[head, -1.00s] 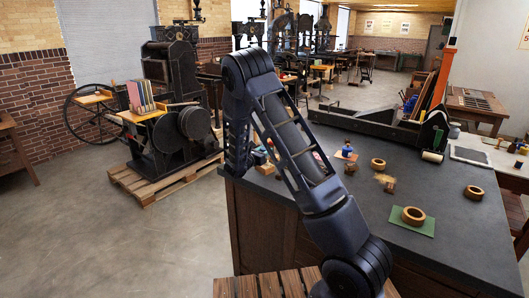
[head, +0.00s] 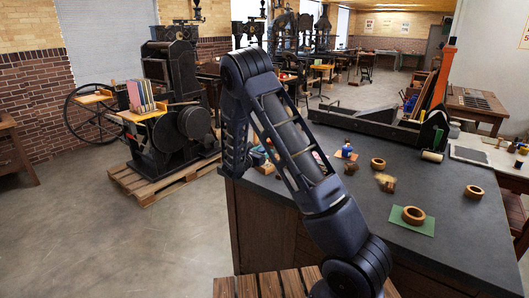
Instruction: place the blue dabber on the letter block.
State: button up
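I cannot tell which piece, if any, is the letter block. My arm rises in front of the counter, bends at the top and comes down at the counter's left corner. I cannot make out my gripper's fingers; they do not show.
Wooden rings stand on the counter: one near the dabber (head: 378,167), one at right (head: 474,195), one on a green mat (head: 427,230). A long dark tray (head: 365,127) lies along the back. Small coloured things sit partly behind my arm.

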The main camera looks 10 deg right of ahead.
jog(key=v, duration=1.1)
jog(key=s+d+r+m+g+y, duration=0.1)
jog(key=s+d+r+m+g, duration=0.4)
jog(key=s+d+r+m, duration=0.4)
jog(key=s+d+r+m+g+y, duration=0.2)
jog(key=s+d+r+m+g, duration=0.35)
jog(key=d, duration=0.65)
jog(key=s+r+m+y, duration=0.2)
jog(key=s+m+y, duration=0.1)
jog(key=s, duration=0.4)
jog(key=s+r+m+t+y, duration=0.1)
jog(key=s+r+m+y, duration=0.1)
jog(key=s+m, duration=0.3)
jog(key=s+r+m+t+y, duration=0.1)
jog(key=s+m+y, duration=0.3)
jog(key=s, duration=0.7)
jog(key=shift+s+a+r+y, duration=0.25)
jog(key=shift+r+y, duration=0.15)
jog(key=shift+r, duration=0.5)
